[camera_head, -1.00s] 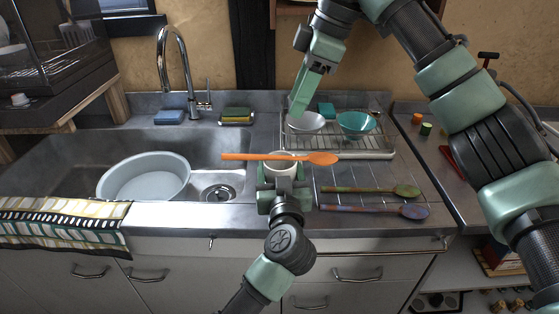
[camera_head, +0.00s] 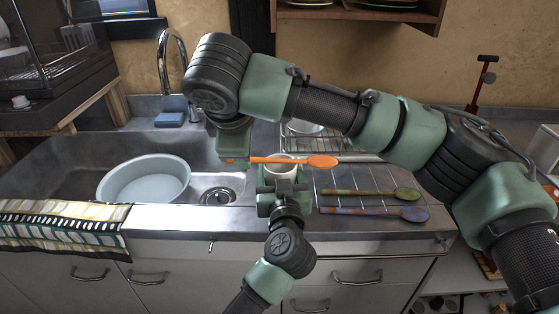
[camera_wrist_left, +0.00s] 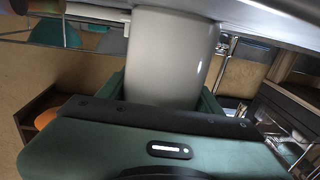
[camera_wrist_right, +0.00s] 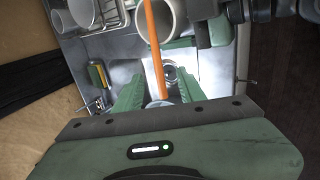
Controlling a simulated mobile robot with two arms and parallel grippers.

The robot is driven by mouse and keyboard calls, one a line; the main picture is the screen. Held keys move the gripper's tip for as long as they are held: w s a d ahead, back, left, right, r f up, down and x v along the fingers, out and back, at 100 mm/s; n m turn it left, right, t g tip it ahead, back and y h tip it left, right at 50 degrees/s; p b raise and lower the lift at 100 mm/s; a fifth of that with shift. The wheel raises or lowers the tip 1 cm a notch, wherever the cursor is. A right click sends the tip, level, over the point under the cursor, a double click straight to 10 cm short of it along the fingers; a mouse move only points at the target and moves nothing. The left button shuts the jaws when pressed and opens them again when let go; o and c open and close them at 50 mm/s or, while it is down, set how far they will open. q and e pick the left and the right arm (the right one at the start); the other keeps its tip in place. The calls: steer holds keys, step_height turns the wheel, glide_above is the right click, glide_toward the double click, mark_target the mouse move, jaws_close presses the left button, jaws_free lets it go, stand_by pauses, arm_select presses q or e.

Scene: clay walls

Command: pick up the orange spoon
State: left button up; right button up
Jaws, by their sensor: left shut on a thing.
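The orange spoon (camera_head: 295,160) lies level across the mouth of a white cup (camera_head: 281,172), its bowl to the right and its handle to the left. My left gripper (camera_head: 281,186) is shut on the cup, which also fills the left wrist view (camera_wrist_left: 170,55). My right gripper (camera_head: 236,157) is at the handle's left end. In the right wrist view, the spoon handle (camera_wrist_right: 155,50) runs between the open fingers of the right gripper (camera_wrist_right: 160,92), with gaps on both sides. The handle's tip is partly hidden in the head view.
A light blue basin (camera_head: 145,180) sits in the sink at left. Two darker spoons, one green (camera_head: 360,193) and one purple (camera_head: 370,210), lie on the counter at right. A faucet (camera_head: 172,60) stands behind. My right arm hides much of the drying rack.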

mark_target(280, 161)
steer(key=shift+x, duration=2.75)
steer(key=shift+w+d+r, duration=0.1)
steer(key=shift+r, duration=0.05)
jaws_close()
